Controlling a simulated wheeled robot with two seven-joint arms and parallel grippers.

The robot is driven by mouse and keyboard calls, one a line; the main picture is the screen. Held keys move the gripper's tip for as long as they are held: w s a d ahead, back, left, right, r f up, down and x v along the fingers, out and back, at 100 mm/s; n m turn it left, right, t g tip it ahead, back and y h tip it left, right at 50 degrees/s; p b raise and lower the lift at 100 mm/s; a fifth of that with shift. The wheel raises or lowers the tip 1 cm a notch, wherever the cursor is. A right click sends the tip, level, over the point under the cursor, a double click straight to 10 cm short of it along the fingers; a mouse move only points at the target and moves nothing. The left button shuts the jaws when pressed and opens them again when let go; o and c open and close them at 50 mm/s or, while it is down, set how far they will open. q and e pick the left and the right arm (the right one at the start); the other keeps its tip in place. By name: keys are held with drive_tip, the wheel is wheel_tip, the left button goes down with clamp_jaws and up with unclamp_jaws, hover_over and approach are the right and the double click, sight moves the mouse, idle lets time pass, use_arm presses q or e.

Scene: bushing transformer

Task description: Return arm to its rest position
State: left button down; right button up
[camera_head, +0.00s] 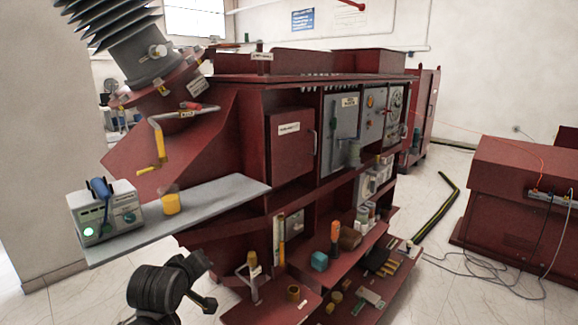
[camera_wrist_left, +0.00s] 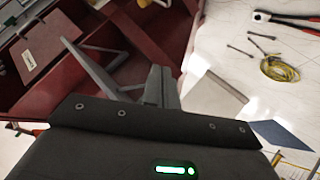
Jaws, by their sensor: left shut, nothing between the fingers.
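My left arm shows dark at the bottom of the head view, bent in front of the red transformer cabinet (camera_head: 292,150). My left gripper (camera_head: 208,303) is at its end, low, below the grey shelf (camera_head: 225,195) and left of the lower red shelves. In the left wrist view the left gripper (camera_wrist_left: 158,88) is shut and holds nothing. Its fingertips are partly hard to make out there. My right gripper is in neither view.
Lower red shelves hold several small parts, including a teal block (camera_head: 320,262).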

use_arm(q)
drive_tip(key=s+f+m+g, duration=0.4)
drive_tip(key=s+f, duration=1.1)
drive_tip(key=f, duration=0.2)
drive_tip(key=s+a+f+m+g, duration=0.1)
drive_tip(key=s+f+m+g, duration=0.2)
drive_tip(key=s, duration=0.8)
drive_tip(key=s+a+f+m+g, duration=0.1)
drive_tip(key=s+a+f+m, duration=0.15)
drive_tip(key=s+f, duration=0.55)
drive_tip(key=s+d+f+g, duration=0.1)
drive_tip(key=s+f, duration=0.1)
drive_tip(key=f, duration=0.9)
drive_tip(key=s+f, duration=0.2)
drive_tip(key=f, duration=1)
drive_tip(key=s+a+f+m+g, duration=0.1)
drive_tip(key=s+a+f, duration=0.2)
drive_tip(key=s+f, duration=1.3)
drive_tip(key=shift+s+f, duration=0.25)
